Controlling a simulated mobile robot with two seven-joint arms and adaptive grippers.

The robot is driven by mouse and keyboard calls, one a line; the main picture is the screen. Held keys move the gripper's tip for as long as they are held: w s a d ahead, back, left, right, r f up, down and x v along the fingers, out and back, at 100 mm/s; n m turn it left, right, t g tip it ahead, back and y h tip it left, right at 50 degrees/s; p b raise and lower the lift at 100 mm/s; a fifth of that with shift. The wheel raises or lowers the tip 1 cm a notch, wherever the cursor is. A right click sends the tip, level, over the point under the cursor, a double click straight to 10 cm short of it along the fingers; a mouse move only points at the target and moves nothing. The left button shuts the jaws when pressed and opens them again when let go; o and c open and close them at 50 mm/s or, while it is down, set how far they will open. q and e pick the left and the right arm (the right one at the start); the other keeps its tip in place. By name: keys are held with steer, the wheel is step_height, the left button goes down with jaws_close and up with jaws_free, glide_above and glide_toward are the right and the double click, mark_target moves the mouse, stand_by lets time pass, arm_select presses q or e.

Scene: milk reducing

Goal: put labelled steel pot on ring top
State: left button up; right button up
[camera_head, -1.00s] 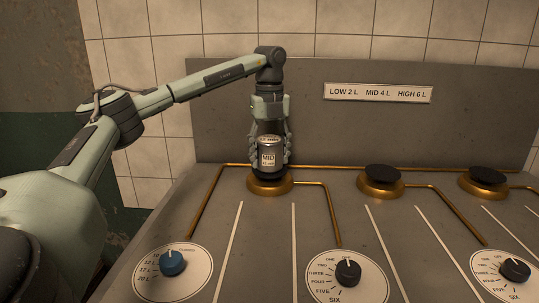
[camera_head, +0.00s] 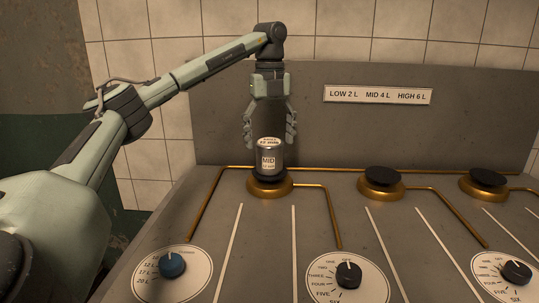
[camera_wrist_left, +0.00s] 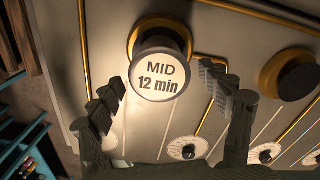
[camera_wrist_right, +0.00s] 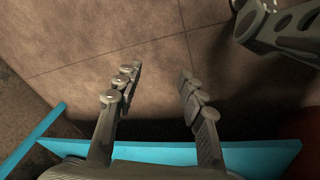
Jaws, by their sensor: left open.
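The labelled steel pot (camera_head: 269,158) stands upright on the leftmost ring top (camera_head: 270,188), a black disc on a brass base. Its label reads MID. In the left wrist view the pot's round top (camera_wrist_left: 159,77) reads MID 12 min, with the brass ring (camera_wrist_left: 160,27) behind it. My left gripper (camera_head: 270,138) is open, directly above the pot, with its fingers spread to either side and clear of it. My right gripper (camera_wrist_right: 160,75) is open and empty in the right wrist view, over a tiled floor.
Two more ring tops (camera_head: 381,180) (camera_head: 484,182) stand empty to the right. Dials (camera_head: 348,274) line the front of the grey hob. A back panel carries a LOW, MID, HIGH sign (camera_head: 378,95). A blue edge (camera_wrist_right: 250,155) shows near my right gripper.

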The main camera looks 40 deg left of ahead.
arm_select(q)
step_height(320, 180, up, 6)
steer(key=shift+f, duration=0.25)
steer(key=shift+r, duration=0.7)
arm_select(e)
steer(key=shift+s+d+f, duration=0.1)
steer(key=shift+s+f, duration=0.35)
steer(key=shift+s, duration=0.05)
steer(key=shift+w+r, duration=0.1)
steer(key=shift+w, duration=0.15)
steer(key=shift+s, duration=0.15)
stand_by(0.8)
